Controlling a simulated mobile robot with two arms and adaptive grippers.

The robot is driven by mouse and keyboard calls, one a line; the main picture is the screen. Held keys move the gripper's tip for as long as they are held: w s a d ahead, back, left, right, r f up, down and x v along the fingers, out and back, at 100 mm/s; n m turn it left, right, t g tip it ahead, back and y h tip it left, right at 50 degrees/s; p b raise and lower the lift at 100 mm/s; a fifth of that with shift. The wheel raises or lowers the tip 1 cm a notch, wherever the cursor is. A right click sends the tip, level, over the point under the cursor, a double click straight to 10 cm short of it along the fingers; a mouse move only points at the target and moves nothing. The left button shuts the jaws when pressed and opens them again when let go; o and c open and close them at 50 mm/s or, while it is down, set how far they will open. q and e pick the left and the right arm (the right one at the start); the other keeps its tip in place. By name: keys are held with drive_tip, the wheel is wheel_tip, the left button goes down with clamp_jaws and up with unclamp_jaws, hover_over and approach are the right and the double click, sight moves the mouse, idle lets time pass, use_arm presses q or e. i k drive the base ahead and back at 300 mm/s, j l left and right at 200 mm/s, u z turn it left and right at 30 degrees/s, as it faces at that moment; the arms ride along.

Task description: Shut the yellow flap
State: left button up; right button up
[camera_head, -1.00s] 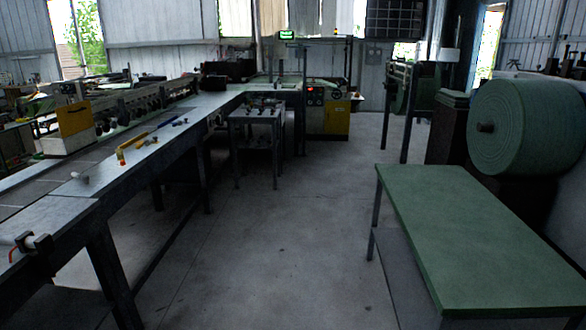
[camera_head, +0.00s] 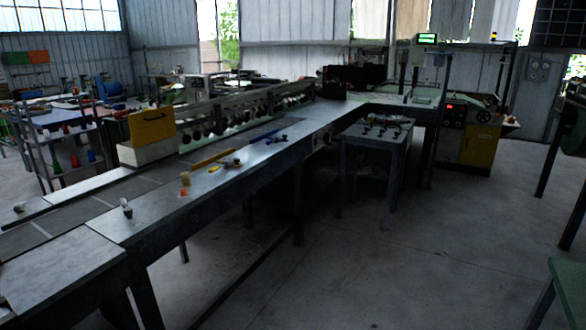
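The yellow flap (camera_head: 152,126) stands upright, slightly tilted, on a cream-coloured box (camera_head: 146,151) at the left part of the long machine line. It has a small dark handle near its upper edge. It looks raised above the box, so it appears open. Neither of my grippers shows in the head view.
The long grey bench (camera_head: 165,208) runs from the lower left toward the back, with small tools and a yellow bar (camera_head: 212,158) on it. A small grey table (camera_head: 372,140) stands beyond. A green table (camera_head: 568,290) is at the right edge. The floor (camera_head: 400,260) between is clear.

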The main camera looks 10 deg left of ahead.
sight(146, 127)
drive_tip(key=i+j+u, duration=0.1)
drive_tip(key=i+u, duration=0.35)
drive_tip(key=i+l+u, duration=0.1)
drive_tip(key=i+u, duration=0.35)
drive_tip(key=i, duration=0.15)
drive_tip(key=i+l+u, duration=0.25)
drive_tip(key=i+u, duration=0.2)
drive_tip(key=i, duration=0.1)
